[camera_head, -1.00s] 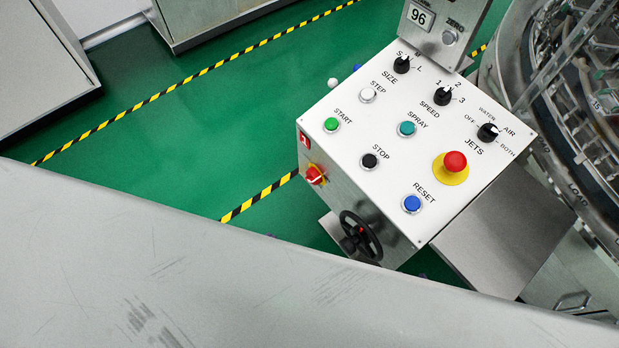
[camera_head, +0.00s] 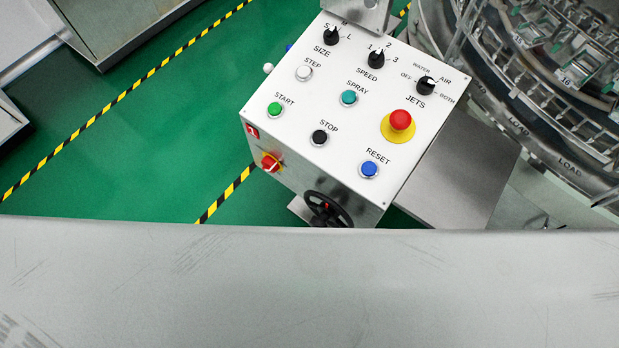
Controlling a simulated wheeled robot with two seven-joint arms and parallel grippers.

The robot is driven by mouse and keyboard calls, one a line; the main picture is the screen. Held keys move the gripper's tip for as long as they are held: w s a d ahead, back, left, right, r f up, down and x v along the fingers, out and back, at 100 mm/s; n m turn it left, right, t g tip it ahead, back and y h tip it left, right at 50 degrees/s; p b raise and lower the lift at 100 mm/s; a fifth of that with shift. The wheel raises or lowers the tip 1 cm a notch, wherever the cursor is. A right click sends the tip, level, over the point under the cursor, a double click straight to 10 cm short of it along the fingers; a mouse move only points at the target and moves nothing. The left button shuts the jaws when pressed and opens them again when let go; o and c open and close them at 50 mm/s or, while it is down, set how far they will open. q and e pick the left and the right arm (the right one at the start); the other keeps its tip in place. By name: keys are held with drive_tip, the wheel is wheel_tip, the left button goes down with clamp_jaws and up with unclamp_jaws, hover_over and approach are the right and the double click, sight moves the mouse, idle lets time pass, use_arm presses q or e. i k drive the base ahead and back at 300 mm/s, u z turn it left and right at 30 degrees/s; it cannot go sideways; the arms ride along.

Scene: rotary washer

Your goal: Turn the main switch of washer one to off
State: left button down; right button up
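A control box (camera_head: 345,125) with a white sloped top stands at the upper middle of the head view. On its left side face is a red rotary switch on a yellow plate (camera_head: 271,162), which looks like the main switch. It is small and seen at a slant, so I cannot read its position. A small red label (camera_head: 252,131) sits above it, its marking too small to read for sure. Neither of my grippers is in view.
A black handwheel (camera_head: 328,209) juts from the box's front. The top carries several buttons, knobs and a red emergency stop (camera_head: 400,121). The round washer machine (camera_head: 540,90) stands right. A wide grey scratched surface (camera_head: 310,285) fills the foreground. Green floor lies left.

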sight(269, 164)
drive_tip(key=k, duration=0.5)
drive_tip(key=u, duration=2.85)
drive_tip(key=i, duration=2)
drive_tip(key=z, duration=3)
